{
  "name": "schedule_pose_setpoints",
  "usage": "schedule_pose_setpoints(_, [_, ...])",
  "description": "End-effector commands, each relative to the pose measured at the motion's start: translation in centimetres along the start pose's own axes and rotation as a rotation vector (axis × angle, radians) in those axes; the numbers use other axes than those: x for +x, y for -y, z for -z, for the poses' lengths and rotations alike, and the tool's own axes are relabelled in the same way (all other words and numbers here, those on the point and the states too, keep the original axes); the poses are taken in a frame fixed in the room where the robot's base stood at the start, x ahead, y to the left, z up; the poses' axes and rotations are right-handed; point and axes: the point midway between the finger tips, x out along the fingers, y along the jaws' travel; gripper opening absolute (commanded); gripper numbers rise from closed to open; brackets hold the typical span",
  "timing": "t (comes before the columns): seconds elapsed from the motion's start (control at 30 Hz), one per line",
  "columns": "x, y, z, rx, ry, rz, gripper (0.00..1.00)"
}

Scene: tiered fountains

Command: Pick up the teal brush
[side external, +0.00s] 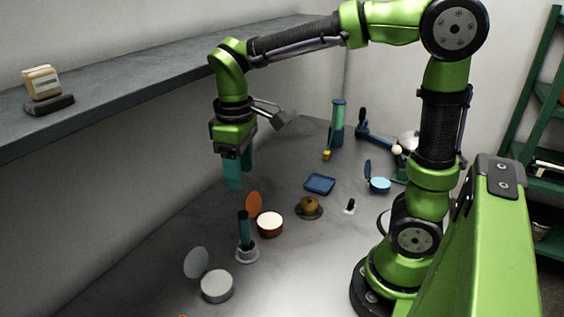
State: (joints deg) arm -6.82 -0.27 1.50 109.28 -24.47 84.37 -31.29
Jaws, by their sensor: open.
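A dark teal upright piece (243,227), which looks like the teal brush, stands in a small pale grey round holder (247,254) on the grey worktop. Its lower end is hidden inside the holder. My gripper (240,180) has teal fingers pointing down and hangs in the air above the brush, apart from it. The fingers are open, with nothing visible between them.
An orange compact (271,224) with a raised lid stands close right of the holder. A grey compact (217,288) is in front. A blue tray (320,184), brown item (309,204) and teal-blue cylinder (337,124) stand farther back. A shelf (150,80) runs along the left wall.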

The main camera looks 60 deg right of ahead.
Motion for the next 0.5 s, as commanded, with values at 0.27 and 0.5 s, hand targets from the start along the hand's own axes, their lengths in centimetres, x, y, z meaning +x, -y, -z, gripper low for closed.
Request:
schedule_pose_setpoints(0.27, [6.1, 0.0, -0.1, 0.002, 0.006, 0.001, 0.56])
schedule_pose_setpoints(0.5, [9.9, 0.1, -0.1, 0.005, 0.002, 0.002, 0.56])
